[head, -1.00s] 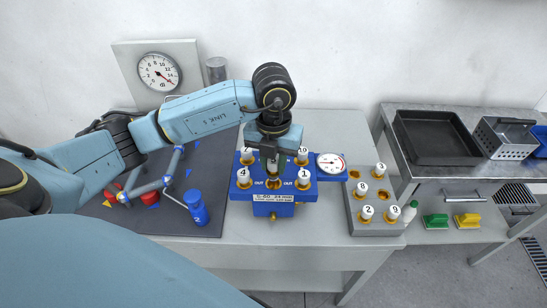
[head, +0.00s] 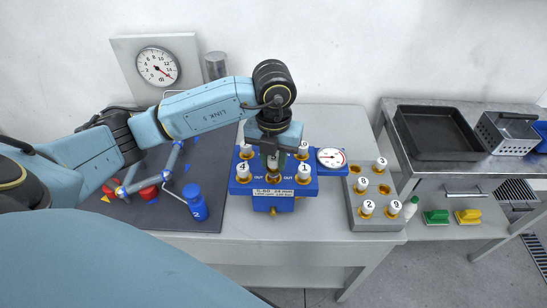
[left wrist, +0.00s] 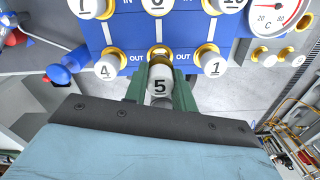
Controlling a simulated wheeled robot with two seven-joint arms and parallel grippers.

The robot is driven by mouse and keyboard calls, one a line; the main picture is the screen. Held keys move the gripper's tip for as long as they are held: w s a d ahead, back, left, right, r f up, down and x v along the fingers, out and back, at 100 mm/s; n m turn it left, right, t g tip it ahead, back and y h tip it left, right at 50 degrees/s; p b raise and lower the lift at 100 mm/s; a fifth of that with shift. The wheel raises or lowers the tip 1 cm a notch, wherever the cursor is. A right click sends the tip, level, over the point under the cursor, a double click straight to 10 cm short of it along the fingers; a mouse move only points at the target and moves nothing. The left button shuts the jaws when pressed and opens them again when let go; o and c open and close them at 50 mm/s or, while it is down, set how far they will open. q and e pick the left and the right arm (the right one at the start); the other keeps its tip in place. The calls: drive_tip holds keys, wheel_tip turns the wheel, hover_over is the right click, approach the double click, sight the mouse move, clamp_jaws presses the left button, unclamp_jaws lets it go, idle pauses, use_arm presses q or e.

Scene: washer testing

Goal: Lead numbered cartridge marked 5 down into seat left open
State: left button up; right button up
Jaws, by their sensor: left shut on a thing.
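My left gripper (head: 272,163) hangs over the front row of the blue block (head: 310,187). Its green fingers are shut on the white cartridge marked 5 (left wrist: 160,82). The cartridge is between cartridge 4 (head: 243,169) and cartridge 1 (head: 304,170). The open seat's gold ring (left wrist: 160,51) shows just beyond cartridge 5 in the left wrist view, lined up with it. The cartridge's lower end is hidden, so I cannot tell whether it has entered the seat. My right gripper is not in view.
Cartridges stand close on both sides and behind, including one marked 10 (head: 302,150). A gauge (head: 332,158) is at the block's right. A grey rack (head: 378,222) holds several cartridges farther right.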

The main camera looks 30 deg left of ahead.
use_arm(q)
drive_tip(key=shift+f, duration=0.15)
drive_tip(key=shift+f+b, duration=1.45)
drive_tip(key=shift+f, duration=0.2)
drive_tip(key=o, duration=1.1)
wheel_tip(320, 180, up, 13)
drive_tip(key=shift+r+p, duration=0.1)
drive_tip(key=shift+p, duration=0.3)
wheel_tip(320, 180, up, 7)
drive_tip(key=p, duration=0.6)
hover_over(273, 169)
drive_tip(key=w, duration=0.1)
drive_tip(key=shift+w+a+r, duration=0.1)
drive_tip(key=shift+w+a, duration=0.05)
drive_tip(key=shift+a, duration=0.2)
